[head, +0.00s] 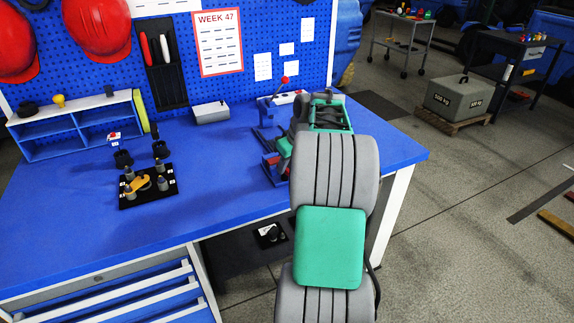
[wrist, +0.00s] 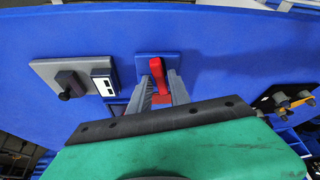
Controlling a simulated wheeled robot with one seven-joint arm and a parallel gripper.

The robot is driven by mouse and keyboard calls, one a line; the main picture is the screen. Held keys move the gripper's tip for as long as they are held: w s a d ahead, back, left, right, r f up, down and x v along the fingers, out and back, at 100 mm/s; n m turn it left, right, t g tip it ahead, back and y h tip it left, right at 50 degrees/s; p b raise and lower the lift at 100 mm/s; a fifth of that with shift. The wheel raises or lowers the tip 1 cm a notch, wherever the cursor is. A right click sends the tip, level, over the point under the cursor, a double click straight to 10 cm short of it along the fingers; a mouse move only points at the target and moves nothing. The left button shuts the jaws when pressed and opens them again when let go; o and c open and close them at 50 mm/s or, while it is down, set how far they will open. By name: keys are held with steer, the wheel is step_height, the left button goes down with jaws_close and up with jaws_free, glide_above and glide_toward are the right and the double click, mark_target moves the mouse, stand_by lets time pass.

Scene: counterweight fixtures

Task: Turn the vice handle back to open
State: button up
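The red vice handle (wrist: 157,74) stands over a small blue base plate (wrist: 146,62) in the middle of the wrist view. My gripper (wrist: 162,86) has its two grey fingers apart, one on each side of the handle. I cannot tell whether they press on it. In the head view, a red part (head: 269,160) shows low at the left of my arm, probably the vice. My arm hides most of that spot, and my fingers are not clear there.
A grey plate with a black knob (wrist: 68,80) and a small panel (wrist: 103,84) are beside the handle in the wrist view. A red-knobbed lever (head: 285,79) stands behind. A black peg plate (head: 150,200) sits left. The bench's front left is clear.

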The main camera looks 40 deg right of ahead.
jaws_close()
steer(key=shift+r+n+p, duration=0.1)
steer(key=shift+n+p, duration=0.2)
steer(key=shift+p, duration=0.05)
steer(key=n+y+p, duration=0.1)
steer(key=n+p, duration=0.1)
steer(key=n+y+p, duration=0.1)
steer(key=n+p, duration=0.1)
steer(key=shift+d+r+p, duration=0.2)
steer(key=shift+p, duration=0.1)
steer(key=n+p, duration=0.2)
steer(key=p, duration=0.1)
steer(key=n+g+y+p, duration=0.1)
steer(key=n+p, duration=0.2)
steer(key=p, duration=0.1)
steer(key=shift+w+d+r+n+y+p, duration=0.15)
steer(key=shift+d+n+y+p, duration=0.05)
steer(key=shift+n+y+p, duration=0.1)
steer(key=n+g+p, duration=0.1)
steer(key=n+p, duration=0.1)
steer(key=p, duration=0.3)
steer(key=shift+w+n+y+p, duration=0.1)
steer(key=shift+n+y+p, duration=0.2)
steer(key=shift+f+n+g+p, duration=0.3)
steer(key=shift+n+p, duration=0.2)
steer(key=shift+p, duration=0.45)
steer(key=shift+f, duration=0.15)
